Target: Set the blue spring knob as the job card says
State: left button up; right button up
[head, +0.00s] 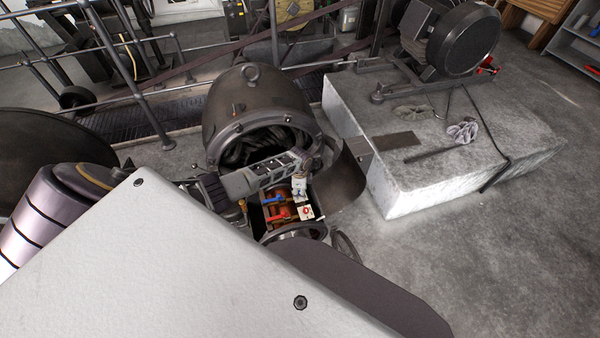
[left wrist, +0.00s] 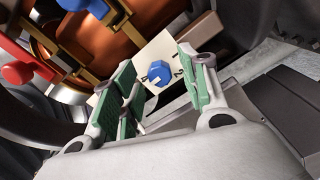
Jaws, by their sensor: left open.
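The blue spring knob (left wrist: 158,75) sits on a pale dial plate (left wrist: 158,50) marked with small numbers; a 1 and a 2 show to its right. I cannot tell which number its pale mark points to. My left gripper (left wrist: 155,60) is open, with its green-padded fingers on either side of the knob in the picture. No contact shows. A red knob (head: 306,211) on another pale plate is just below. I cannot make out the job card.
A blue handle (head: 272,199) and a red handle (head: 279,216) lie close left of the plates; the red handle (left wrist: 22,70) also shows in the left wrist view. A concrete plinth (head: 400,190) stands to the right. The floor at the lower right is clear.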

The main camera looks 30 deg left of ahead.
pick_arm(q)
jog(key=shift+r, duration=0.2)
notch_tip(320, 180, up, 12)
jog(key=shift+f, duration=0.2)
dwell(1.0)
jog(key=shift+s+f, duration=0.1)
dwell(0.5)
